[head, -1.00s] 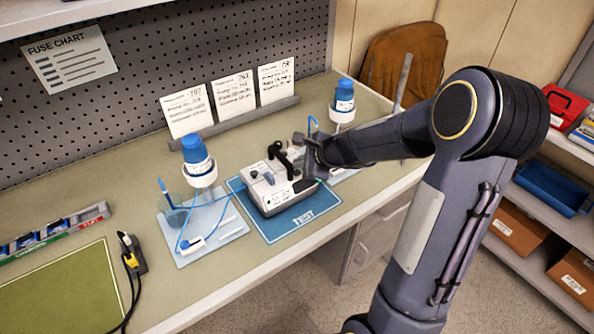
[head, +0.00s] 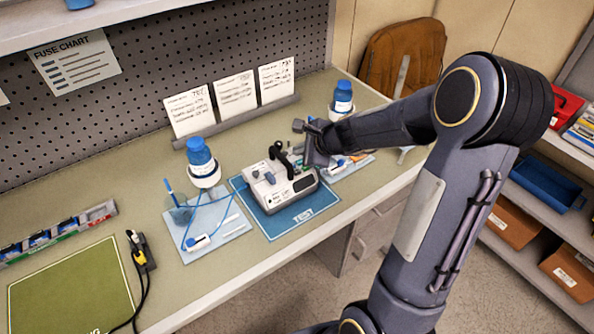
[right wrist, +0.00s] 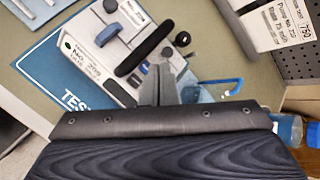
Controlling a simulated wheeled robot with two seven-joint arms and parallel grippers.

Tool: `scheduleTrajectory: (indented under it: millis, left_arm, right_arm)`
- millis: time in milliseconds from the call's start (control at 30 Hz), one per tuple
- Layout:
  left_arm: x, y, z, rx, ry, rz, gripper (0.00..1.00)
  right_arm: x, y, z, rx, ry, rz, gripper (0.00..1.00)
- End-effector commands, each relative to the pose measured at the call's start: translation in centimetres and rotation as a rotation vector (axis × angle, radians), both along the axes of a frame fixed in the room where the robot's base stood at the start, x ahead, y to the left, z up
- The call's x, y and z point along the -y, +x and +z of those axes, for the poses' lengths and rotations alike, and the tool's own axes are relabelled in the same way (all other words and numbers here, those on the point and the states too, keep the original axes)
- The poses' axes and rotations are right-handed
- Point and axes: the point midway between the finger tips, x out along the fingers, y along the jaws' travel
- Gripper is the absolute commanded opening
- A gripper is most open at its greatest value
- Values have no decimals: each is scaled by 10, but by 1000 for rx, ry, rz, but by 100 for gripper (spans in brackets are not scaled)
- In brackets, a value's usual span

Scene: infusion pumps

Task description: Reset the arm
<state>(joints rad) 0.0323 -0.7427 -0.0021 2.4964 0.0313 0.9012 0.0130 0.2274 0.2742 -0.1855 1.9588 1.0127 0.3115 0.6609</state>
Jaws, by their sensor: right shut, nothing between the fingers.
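My right arm reaches in from the right in the head view, and its gripper (head: 312,140) is above the bench just behind and right of the white pump (head: 279,187). In the right wrist view the gripper's fingers (right wrist: 158,88) are together with nothing between them, and the pump (right wrist: 118,42) is beyond them. The pump sits on the blue TEST mat (head: 303,214). It has a black handle and a blue knob on top. My left gripper does not show.
A blue-capped bottle (head: 203,163) stands by a tray (head: 222,222) left of the pump. Another bottle (head: 341,99) stands behind my right gripper. Cards (head: 236,94) lean at the back. A green mat (head: 72,288) and cable (head: 139,252) lie at the left.

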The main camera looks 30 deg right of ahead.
Motion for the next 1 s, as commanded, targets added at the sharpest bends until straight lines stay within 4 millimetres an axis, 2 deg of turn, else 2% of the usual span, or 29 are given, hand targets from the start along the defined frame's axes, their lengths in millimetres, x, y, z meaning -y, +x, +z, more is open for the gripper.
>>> scheduleTrajectory:
  millis: [333,467,567,600,667,700,800,900,1000]
  left_arm:
    - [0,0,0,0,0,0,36]
    - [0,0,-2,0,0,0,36]
    - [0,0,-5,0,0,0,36]
    - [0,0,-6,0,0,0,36]
    - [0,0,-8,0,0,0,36]
    - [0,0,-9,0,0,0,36]
    - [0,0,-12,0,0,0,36]
    - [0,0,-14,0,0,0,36]
    - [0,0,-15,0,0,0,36]
  right_arm:
    - [-1,-1,2,3,-4,10,0]
    - [-19,-16,25,54,-60,138,0]
    - [-50,-49,56,132,-173,361,0]
    - [-64,-68,68,170,-237,474,0]
    - [-84,-101,81,222,-346,651,0]
    - [-96,-124,86,253,-423,767,0]
    - [-116,-180,87,309,-620,1034,0]
    - [-124,-226,77,330,-800,1248,0]
    - [-124,-257,65,328,-936,1397,0]
